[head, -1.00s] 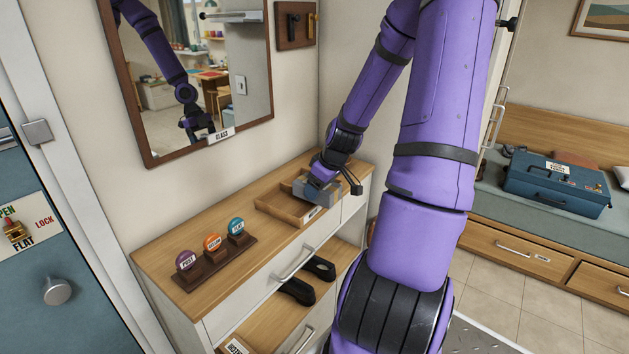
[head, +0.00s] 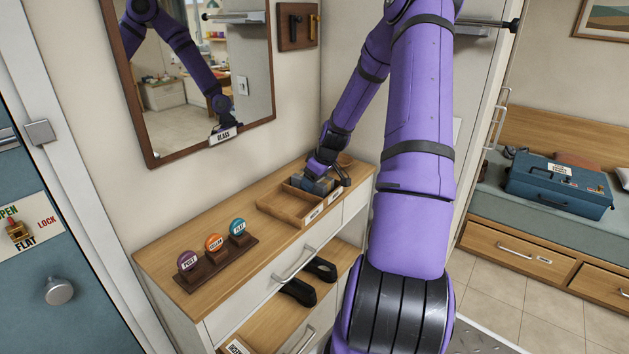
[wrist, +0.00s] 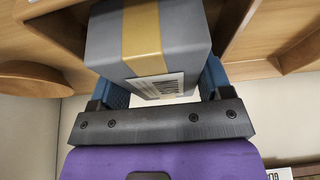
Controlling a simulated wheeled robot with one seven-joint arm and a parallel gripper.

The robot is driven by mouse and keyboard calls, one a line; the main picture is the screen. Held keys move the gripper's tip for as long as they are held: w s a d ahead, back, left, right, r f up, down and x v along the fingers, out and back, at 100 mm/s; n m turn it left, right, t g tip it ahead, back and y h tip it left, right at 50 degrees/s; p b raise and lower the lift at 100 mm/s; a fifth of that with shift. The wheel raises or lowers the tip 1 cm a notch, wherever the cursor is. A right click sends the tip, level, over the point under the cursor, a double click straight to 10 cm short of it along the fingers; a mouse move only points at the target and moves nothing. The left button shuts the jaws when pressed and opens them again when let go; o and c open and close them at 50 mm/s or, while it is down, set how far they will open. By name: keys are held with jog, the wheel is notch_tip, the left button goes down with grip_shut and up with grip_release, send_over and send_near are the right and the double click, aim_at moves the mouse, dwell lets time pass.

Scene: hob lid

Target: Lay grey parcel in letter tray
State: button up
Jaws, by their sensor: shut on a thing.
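The grey parcel (head: 319,186) is a box with a yellow band and a white label, seen close up in the wrist view (wrist: 190,35). My gripper (head: 322,177) is shut on it, with blue fingers on both sides of the parcel in the wrist view (wrist: 160,75). The letter tray (head: 284,209) is a low wooden tray with compartments on the dresser top. The parcel is at the tray's right-hand compartment. I cannot tell whether it touches the tray floor. The gripper and wrist hide part of that compartment.
A stand with purple, orange and teal round knobs (head: 214,258) is at the dresser's front left. A round wooden thing (head: 345,159) is behind the tray. A mirror (head: 200,80) hangs on the wall. The dresser top (head: 190,232) between stand and wall is clear.

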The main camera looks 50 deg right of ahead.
jog(key=shift+f, duration=0.15)
jog(key=o, duration=0.7)
jog(key=shift+f, duration=0.1)
